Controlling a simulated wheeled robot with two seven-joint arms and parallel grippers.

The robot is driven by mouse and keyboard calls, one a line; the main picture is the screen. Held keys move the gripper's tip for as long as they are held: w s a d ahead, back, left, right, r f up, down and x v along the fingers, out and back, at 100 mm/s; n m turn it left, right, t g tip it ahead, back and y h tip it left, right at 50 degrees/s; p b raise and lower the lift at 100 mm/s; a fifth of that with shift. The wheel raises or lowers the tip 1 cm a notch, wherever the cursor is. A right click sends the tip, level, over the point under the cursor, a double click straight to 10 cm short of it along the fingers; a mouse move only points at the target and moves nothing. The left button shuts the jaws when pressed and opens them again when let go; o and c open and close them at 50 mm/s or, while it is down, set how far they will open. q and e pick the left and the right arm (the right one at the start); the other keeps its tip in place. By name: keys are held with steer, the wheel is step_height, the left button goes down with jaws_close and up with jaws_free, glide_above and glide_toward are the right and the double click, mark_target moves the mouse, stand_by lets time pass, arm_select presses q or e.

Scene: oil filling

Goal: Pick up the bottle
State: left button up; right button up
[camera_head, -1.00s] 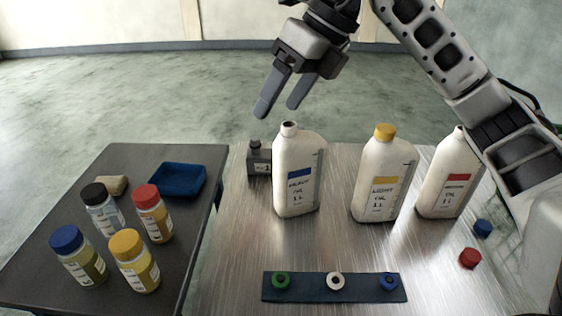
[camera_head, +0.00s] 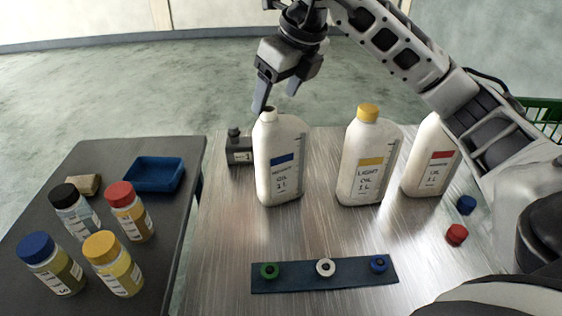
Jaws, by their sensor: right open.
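Three white oil bottles stand upright on the metal table. The bottle with the blue label (camera_head: 280,172) is uncapped, with an open neck. The bottle with the yellow label (camera_head: 368,162) has a yellow cap. The bottle with the red label (camera_head: 431,160) is at the right, its top hidden behind my right arm. My right gripper (camera_head: 274,97) is open and empty, with its fingers pointing down at the neck of the blue-label bottle. One fingertip overlaps the neck in the picture; I cannot tell whether they touch. My left gripper is not in view.
A dark side table (camera_head: 110,170) at left holds several small capped jars, a blue tray (camera_head: 154,188) and a tan block (camera_head: 84,185). A blue strip (camera_head: 345,281) with three rings lies in front. A blue cap (camera_head: 466,204) and red cap (camera_head: 456,234) lie right. A small dark container (camera_head: 239,150) stands behind.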

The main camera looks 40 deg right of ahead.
mark_target(268, 110)
steer(key=x, duration=0.5)
steer(key=shift+a+r, duration=0.1)
steer(key=shift+a, duration=0.15)
steer(key=c, duration=1.3)
steer(key=shift+r, duration=0.1)
